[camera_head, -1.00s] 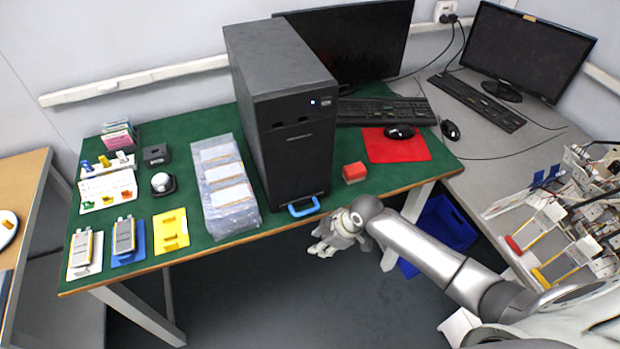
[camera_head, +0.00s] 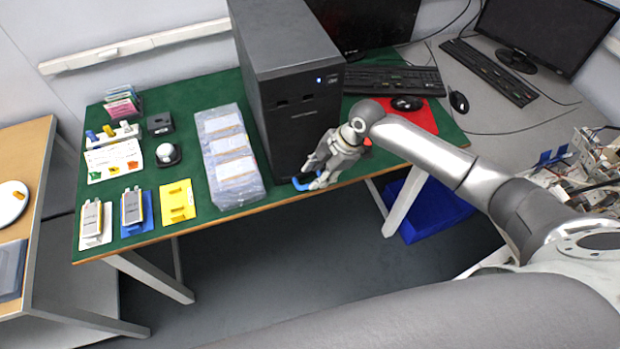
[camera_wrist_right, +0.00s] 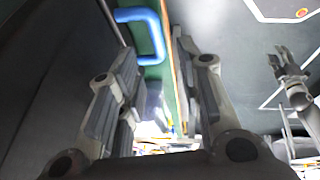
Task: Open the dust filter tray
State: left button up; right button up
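The black computer tower (camera_head: 300,125) stands on the green table. The blue handle (camera_head: 301,185) is at the bottom of its front, by the table's edge. The gripper partly covers it in the head view. My right gripper (camera_head: 314,178) is at the handle. In the right wrist view its fingers (camera_wrist_right: 153,60) are open and apart. The blue handle (camera_wrist_right: 155,30) lies beyond the fingertips, nearer the left finger, with nothing gripped. A gripper-like shape at the right of that view, seemingly my left gripper (camera_wrist_right: 290,75), is too small to read. The left gripper is outside the head view.
A wrapped box (camera_head: 230,160) with white labels stands left of the tower. A red mat (camera_head: 425,118) with a mouse lies to the right. A blue bin (camera_head: 435,215) is on the floor below. The floor before the table is clear.

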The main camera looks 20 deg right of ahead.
aim_at(307, 185)
jog(key=shift+x, duration=2.5)
grip_shut()
